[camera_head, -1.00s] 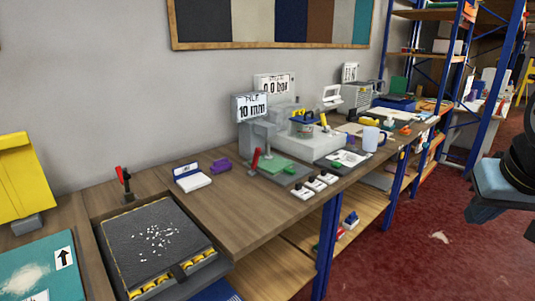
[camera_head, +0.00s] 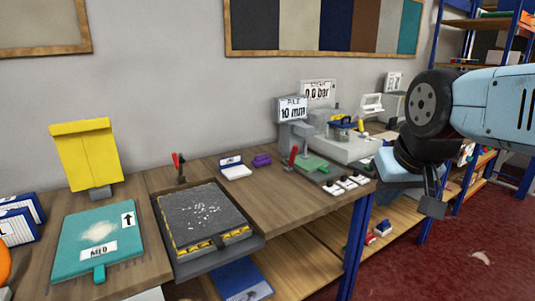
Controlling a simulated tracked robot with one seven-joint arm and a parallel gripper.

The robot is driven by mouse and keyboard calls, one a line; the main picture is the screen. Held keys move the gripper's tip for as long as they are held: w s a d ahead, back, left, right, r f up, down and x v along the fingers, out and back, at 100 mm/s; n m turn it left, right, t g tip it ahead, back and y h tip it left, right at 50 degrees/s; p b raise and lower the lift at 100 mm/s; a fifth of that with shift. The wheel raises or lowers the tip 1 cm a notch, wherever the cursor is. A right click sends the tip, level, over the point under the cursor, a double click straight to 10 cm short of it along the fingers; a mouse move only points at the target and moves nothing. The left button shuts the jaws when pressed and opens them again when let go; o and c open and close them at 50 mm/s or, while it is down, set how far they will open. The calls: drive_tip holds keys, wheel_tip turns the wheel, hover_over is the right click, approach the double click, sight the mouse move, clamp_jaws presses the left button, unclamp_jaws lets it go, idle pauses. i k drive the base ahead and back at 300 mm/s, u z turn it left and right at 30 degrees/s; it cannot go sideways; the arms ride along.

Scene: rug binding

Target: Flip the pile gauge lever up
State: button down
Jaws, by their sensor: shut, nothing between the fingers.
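The pile gauge (camera_head: 299,133) is a grey stand with a sign reading "PILE 10 mm", on the wooden bench right of centre. A green pad (camera_head: 312,164) lies on its base. A red lever (camera_head: 293,155) stands at the left of the base, pointing up with a slight tilt. My gripper (camera_head: 432,208) is shut and empty. It hangs at the right of the picture, past the bench's front edge, well apart from the lever. My light blue arm reaches in from the right edge.
Another red lever (camera_head: 178,162) stands behind a dark tray (camera_head: 203,252) with white specks. White switches (camera_head: 346,185) sit at the bench's front edge, right of the gauge. A white-and-blue block (camera_head: 236,170) and a purple block (camera_head: 261,160) lie left of the gauge. Bare wood lies between.

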sight(293, 155)
drive_tip(key=u, duration=0.8)
drive_tip(key=i, duration=1)
drive_tip(key=u, duration=0.05)
